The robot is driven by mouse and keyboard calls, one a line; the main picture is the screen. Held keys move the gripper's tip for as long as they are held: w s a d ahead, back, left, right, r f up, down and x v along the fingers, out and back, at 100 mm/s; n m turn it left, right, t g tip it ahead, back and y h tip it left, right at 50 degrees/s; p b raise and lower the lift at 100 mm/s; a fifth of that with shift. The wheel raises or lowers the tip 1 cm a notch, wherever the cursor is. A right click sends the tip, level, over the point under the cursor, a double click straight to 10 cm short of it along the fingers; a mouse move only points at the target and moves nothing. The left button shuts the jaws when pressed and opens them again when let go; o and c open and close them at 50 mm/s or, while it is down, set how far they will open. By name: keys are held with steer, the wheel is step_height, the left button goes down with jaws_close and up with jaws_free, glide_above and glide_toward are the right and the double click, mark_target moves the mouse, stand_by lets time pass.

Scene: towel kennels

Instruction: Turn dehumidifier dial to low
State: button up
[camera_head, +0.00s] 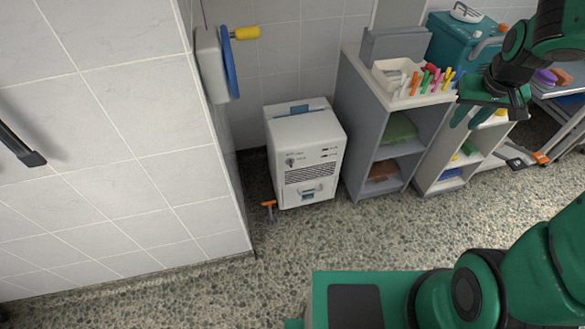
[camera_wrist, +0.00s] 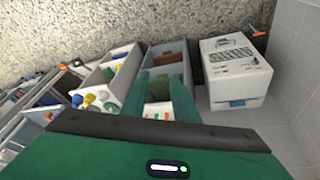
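The white dehumidifier (camera_head: 307,137) stands on the floor against the tiled wall, left of the shelves. Its small dark dial (camera_head: 290,162) is on the upper left of the front face; its pointer setting is too small to read. The dehumidifier also shows at the right of the wrist view (camera_wrist: 237,75), turned over. My gripper (camera_head: 490,112) is at the upper right of the head view, in front of the shelves, well apart from the dehumidifier. In the wrist view, its green fingers (camera_wrist: 162,95) stand apart with nothing seen between them.
A grey shelf unit (camera_head: 349,130) stands close right of the dehumidifier, with a tray (camera_head: 388,72) and colored markers on top. A blue-rimmed wall fixture (camera_head: 229,62) with a yellow handle (camera_head: 246,33) juts out above left. An orange-topped object (camera_head: 269,204) stands by the wall corner.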

steer(key=w+a+f+n+t+y, duration=0.1)
steer(key=w+a+f+n+t, duration=0.1)
steer(key=w+a+f, duration=0.5)
steer(key=w+a+f+n+t+y, duration=0.15)
steer(key=w+a+f, duration=0.3)
steer(key=w, duration=0.45)
steer(key=w+a+f+n+t+y, duration=0.1)
steer(key=w+a+f+n+t, duration=0.1)
steer(key=w+a+f, duration=0.45)
steer(key=n+t+y, duration=0.1)
steer(key=t+y, duration=0.3)
steer(key=t, duration=0.1)
glide_above(291, 163)
steer(key=w+d, duration=0.1)
steer(key=d, duration=0.5)
step_height(291, 163, down, 17)
steer(key=s+a+f+m+t, duration=0.1)
steer(key=s+a+f+t, duration=0.15)
steer(key=s+f, duration=1)
steer(key=shift+t+h, duration=0.4)
steer(key=shift+h, duration=0.05)
steer(key=x, duration=1)
steer(key=shift+r, duration=0.4)
